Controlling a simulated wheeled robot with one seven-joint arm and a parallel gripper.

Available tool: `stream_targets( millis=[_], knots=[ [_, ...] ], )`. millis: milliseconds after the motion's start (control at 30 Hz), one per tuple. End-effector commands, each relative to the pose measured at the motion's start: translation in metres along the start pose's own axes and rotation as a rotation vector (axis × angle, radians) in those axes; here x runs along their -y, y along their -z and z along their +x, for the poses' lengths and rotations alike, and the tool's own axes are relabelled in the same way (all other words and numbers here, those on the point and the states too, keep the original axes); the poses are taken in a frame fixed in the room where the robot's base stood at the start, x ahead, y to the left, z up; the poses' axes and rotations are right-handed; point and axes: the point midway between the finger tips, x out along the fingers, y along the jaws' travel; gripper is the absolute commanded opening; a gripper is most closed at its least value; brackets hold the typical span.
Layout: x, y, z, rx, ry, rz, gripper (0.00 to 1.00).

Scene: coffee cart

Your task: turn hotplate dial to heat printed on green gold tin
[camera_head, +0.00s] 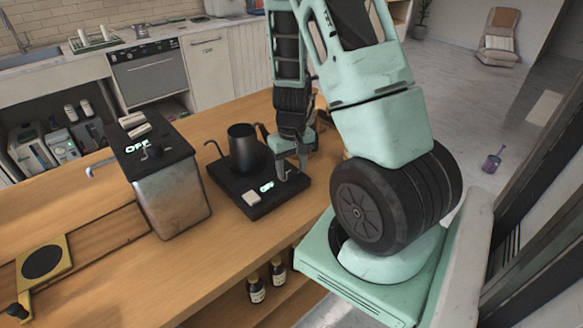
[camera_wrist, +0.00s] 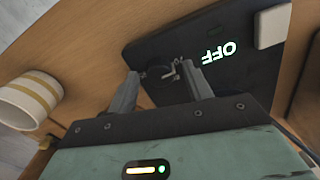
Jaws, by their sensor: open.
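The black hotplate (camera_head: 250,184) sits on the wooden counter with a dark pitcher (camera_head: 245,148) on it. My gripper (camera_head: 292,170) points down over the hotplate's right end. In the wrist view my gripper (camera_wrist: 160,70) is open, its fingers on either side of a small dark dial (camera_wrist: 158,76). I cannot tell whether they touch it. No green gold tin can be made out.
A steel box with a black top (camera_head: 170,190) and its own OFF display stands left of the hotplate. A white cup with gold bands (camera_wrist: 28,97) stands close by. Dark bottles (camera_head: 256,288) stand on a shelf below.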

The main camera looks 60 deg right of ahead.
Motion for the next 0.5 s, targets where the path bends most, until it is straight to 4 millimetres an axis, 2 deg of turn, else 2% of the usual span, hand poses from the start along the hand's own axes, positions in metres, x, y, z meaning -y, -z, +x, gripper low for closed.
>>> stream_targets(
  millis=[267,433,500],
  knots=[
    [0.0001,0.0001,0.0013,0.000,0.000,-0.001,0.50],
    [0.0001,0.0002,0.0012,0.000,0.000,-0.001,0.06],
    [0.0001,0.0002,0.0011,0.000,0.000,-0.001,0.06]
  ],
)
